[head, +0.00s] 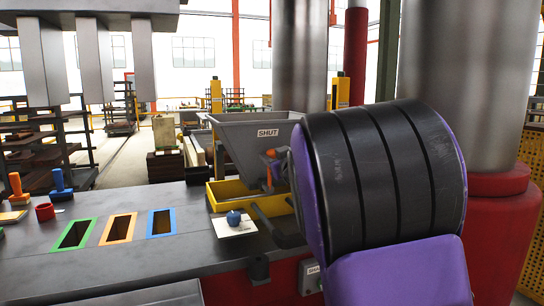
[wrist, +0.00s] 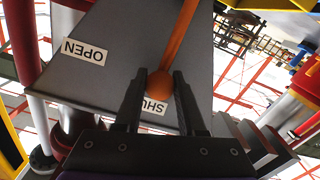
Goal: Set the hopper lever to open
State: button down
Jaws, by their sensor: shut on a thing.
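The hopper lever (wrist: 184,40) is an orange bar with a round orange knob (wrist: 160,84). In the wrist view the knob lies beside the SHUT plate (wrist: 154,107), which is partly covered by it and my fingers. The OPEN plate (wrist: 85,52) is farther left, apart from the lever. My gripper (wrist: 161,88) is shut on the knob, one dark finger each side. In the head view my arm hides most of the lever and gripper.
A yellow tray (head: 217,197) sits under the hopper. A white card (head: 222,229) with a blue knob lies in front. Green (head: 62,246), orange (head: 105,240) and blue (head: 151,230) framed slots are at left. A large metal column (head: 462,70) stands at right.

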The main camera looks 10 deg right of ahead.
jog(key=shift+d+r, duration=0.1)
jog(key=w+d+f+m+p, duration=0.1)
jog(key=d+f+m+p, duration=0.3)
jog(key=d+m+p, duration=0.3)
jog(key=shift+w+d+f+m+p, duration=0.15)
jog(key=shift+w+d+m+p, duration=0.3)
jog(key=shift+m, duration=1.35)
jog(key=shift+s, duration=0.15)
jog(key=c, duration=0.5)
grip_release()
jog(key=shift+f, duration=0.1)
jog(key=shift+d, duration=0.1)
